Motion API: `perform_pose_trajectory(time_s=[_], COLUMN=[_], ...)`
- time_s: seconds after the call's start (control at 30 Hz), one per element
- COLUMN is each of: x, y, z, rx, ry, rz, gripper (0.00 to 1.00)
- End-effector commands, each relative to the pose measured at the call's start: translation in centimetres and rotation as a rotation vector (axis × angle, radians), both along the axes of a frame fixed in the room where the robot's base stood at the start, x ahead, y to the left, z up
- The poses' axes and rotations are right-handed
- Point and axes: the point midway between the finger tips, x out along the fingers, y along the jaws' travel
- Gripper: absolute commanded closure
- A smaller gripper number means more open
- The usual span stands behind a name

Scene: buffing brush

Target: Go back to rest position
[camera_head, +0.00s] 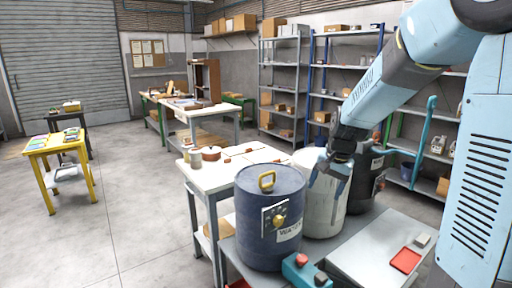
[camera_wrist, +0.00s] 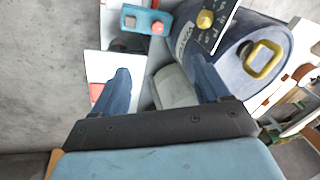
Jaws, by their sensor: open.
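My gripper (camera_head: 329,178) hangs from my blue arm in the right half of the head view, in front of a white drum (camera_head: 327,215). Its two blue fingers are spread apart with nothing between them. It also shows in the wrist view (camera_wrist: 163,85), pointing down over the drums and bench. A dark blue drum (camera_head: 268,220) with a yellow handle, a dial panel and a label beginning "WAT" stands just left of my gripper. No buffing brush can be made out in either view.
A black drum (camera_head: 366,180) stands behind the white one. A teal box with a red button (camera_head: 304,268) and a white panel with a red pad (camera_head: 405,260) lie at the front. A white-topped table (camera_head: 215,172) stands left. Open floor (camera_head: 140,225) lies farther left.

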Motion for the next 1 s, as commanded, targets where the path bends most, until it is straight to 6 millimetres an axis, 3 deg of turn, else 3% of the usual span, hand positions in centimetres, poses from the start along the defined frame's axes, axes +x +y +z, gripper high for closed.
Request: perform_pose_trajectory(time_s=[0.2, 0.5, 0.73, 1.0], x=[-4.6, -11.3, -16.5, -22.0], y=[-0.7, -1.5, -2.1, -2.7], z=[4.4, 8.5, 10.4, 11.4], rx=[-0.024, -0.088, -0.16, -0.255], ry=[-0.073, -0.164, -0.23, -0.291], rz=[0.1, 0.229, 0.322, 0.413], gripper=[0.25, 0.25, 0.25, 0.25])
